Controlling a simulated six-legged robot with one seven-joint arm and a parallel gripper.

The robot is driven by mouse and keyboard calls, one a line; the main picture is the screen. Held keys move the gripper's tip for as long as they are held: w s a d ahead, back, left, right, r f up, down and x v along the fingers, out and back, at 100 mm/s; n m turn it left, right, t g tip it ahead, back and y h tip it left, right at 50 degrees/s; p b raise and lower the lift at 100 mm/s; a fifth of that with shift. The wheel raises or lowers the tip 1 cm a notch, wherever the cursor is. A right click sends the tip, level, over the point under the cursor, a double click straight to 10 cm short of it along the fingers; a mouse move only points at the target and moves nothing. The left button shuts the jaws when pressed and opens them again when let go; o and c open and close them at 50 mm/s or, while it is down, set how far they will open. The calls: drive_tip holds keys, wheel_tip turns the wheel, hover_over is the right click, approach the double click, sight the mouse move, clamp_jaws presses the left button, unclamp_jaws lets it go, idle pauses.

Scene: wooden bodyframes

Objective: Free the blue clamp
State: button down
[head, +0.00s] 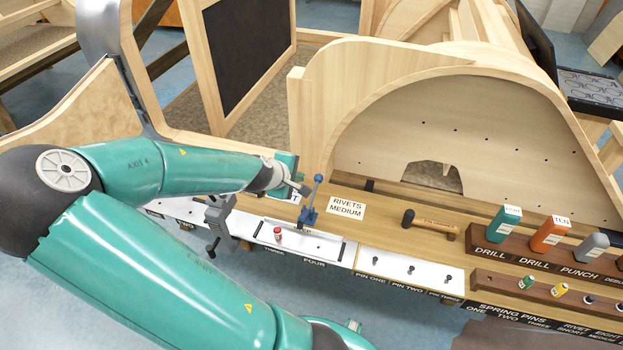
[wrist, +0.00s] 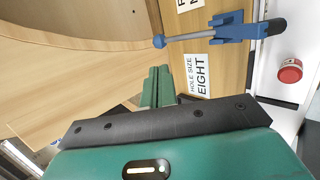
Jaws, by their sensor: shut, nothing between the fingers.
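The blue clamp (head: 308,216) stands on the wooden bench edge, by the white panel marked THREE and FOUR. Its grey lever rises nearly upright to a blue ball in the head view. In the wrist view the blue clamp (wrist: 236,27) is at the upper right, its lever pointing left to the ball (wrist: 160,41). My gripper (wrist: 157,84) shows its green fingers shut together and empty, below the ball in that picture and apart from it. In the head view my gripper (head: 298,186) is just left of the lever; the exact gap is hard to tell.
A red knob (head: 278,232) sits on the white panel (head: 322,252). A grey clamp (head: 218,222) stands to the left. A hammer (head: 430,223) and drill racks (head: 520,250) lie right. The curved wooden frame (head: 400,120) rises behind the bench.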

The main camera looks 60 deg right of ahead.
sight(315, 179)
drive_tip(key=x, duration=1)
drive_tip(key=shift+d+f, duration=0.1)
drive_tip(key=shift+f, duration=0.05)
drive_tip(key=shift+d+f, duration=0.1)
drive_tip(key=shift+f, duration=0.05)
drive_tip(key=shift+d+f, duration=0.5)
drive_tip(key=shift+f, duration=0.35)
drive_tip(key=shift+w+r, duration=0.15)
